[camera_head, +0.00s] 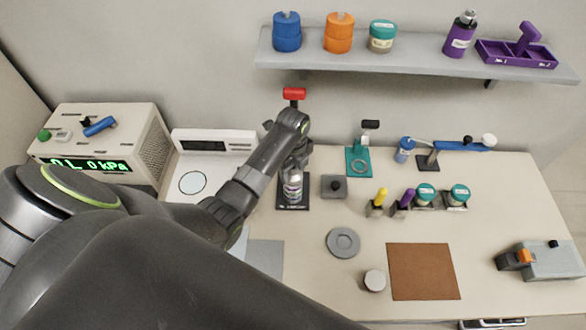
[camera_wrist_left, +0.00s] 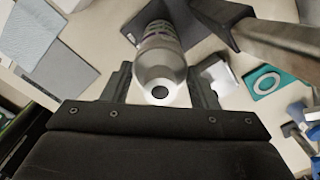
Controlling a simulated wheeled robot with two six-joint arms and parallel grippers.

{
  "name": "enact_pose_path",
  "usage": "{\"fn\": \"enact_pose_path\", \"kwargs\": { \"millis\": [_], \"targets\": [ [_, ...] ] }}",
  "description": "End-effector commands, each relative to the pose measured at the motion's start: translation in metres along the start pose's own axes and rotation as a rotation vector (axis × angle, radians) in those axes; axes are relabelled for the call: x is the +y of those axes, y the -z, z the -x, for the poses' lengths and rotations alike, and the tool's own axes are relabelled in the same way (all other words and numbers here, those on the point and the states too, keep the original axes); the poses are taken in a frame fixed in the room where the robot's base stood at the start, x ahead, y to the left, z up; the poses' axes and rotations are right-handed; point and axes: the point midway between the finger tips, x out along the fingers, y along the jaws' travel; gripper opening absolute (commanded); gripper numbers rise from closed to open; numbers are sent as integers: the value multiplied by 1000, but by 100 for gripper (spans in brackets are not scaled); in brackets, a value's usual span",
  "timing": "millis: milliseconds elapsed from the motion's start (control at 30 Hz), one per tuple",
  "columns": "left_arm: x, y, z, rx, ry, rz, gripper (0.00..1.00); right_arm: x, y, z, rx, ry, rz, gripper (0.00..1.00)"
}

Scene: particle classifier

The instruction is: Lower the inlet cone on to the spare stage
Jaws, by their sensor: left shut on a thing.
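My left gripper (camera_head: 297,162) points down near the middle back of the table. It is shut on a grey, cone-like piece (camera_wrist_left: 160,76) with a dark hole, likely the inlet cone, which shows between the fingers in the left wrist view. A silver cylinder with a label (camera_head: 292,190) is directly below the gripper, over a dark base plate (camera_head: 283,206). In the left wrist view the labelled body (camera_wrist_left: 158,36) lines up with the cone. I cannot tell whether they touch, nor which thing is the spare stage. My right gripper is not in view.
A red-topped part (camera_head: 294,94) stands behind the gripper. A grey block with a black knob (camera_head: 335,187) and a teal plate (camera_head: 359,163) are to the right. A balance (camera_head: 205,145) is to the left. A grey disc (camera_head: 343,242) and brown mat (camera_head: 423,271) lie in front.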

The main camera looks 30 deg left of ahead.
Motion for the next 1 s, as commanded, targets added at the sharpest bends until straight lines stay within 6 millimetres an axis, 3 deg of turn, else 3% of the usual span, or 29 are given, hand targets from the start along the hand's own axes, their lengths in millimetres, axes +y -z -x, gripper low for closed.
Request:
{"fn": "enact_pose_path", "kwargs": {
  "millis": [433, 467, 633, 1000],
  "targets": [
    [0, 0, -6, 0, 1, 0, 25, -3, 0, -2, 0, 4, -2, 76],
    [0, 0, -5, 0, 1, 0, 57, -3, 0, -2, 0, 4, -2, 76],
    [0, 0, -5, 0, 1, 0, 79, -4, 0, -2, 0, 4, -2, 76],
    [-5, -1, 2, 0, 1, 1, 79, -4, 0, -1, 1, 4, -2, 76]
  ]
}}
